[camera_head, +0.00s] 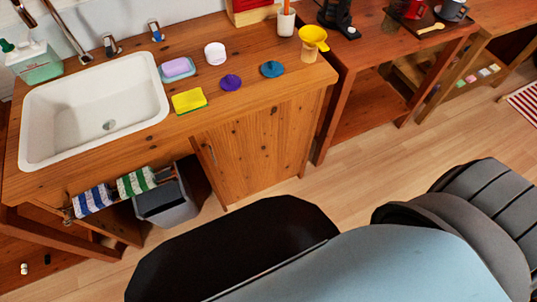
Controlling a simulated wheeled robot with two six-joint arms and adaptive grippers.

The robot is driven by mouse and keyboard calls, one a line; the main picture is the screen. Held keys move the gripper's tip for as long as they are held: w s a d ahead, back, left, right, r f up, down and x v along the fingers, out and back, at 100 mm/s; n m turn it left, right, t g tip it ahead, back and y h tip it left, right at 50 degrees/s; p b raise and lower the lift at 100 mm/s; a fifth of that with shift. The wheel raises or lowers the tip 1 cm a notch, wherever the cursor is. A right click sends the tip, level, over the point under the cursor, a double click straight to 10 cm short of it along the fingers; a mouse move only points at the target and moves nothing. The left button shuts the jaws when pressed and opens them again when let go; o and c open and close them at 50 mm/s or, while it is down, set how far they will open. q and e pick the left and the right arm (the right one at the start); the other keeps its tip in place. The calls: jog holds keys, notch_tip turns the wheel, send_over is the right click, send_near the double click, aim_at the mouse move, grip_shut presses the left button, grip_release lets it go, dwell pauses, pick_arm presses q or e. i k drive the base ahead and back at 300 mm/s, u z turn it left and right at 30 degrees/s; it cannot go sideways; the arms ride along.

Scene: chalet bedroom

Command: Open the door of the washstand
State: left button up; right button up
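The wooden washstand (140,118) stands at the left and centre, with a white sink (95,110) set in its top. Its plain wooden door (262,150) is on the front, to the right of an open bay, and looks shut. Neither gripper shows. A large black and light blue part of my arm fills the lower right, apart from the door in the picture.
Striped towels (137,183) hang on a rail above a grey bin (168,203) in the open bay. A yellow sponge (189,101), soap (178,67) and a yellow scoop (313,40) are on top. Bare floor (345,185) lies before the door.

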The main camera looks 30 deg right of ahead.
aim_at(246, 156)
jog(key=u, duration=0.5)
jog(key=k, duration=0.55)
jog(key=z, duration=1.75)
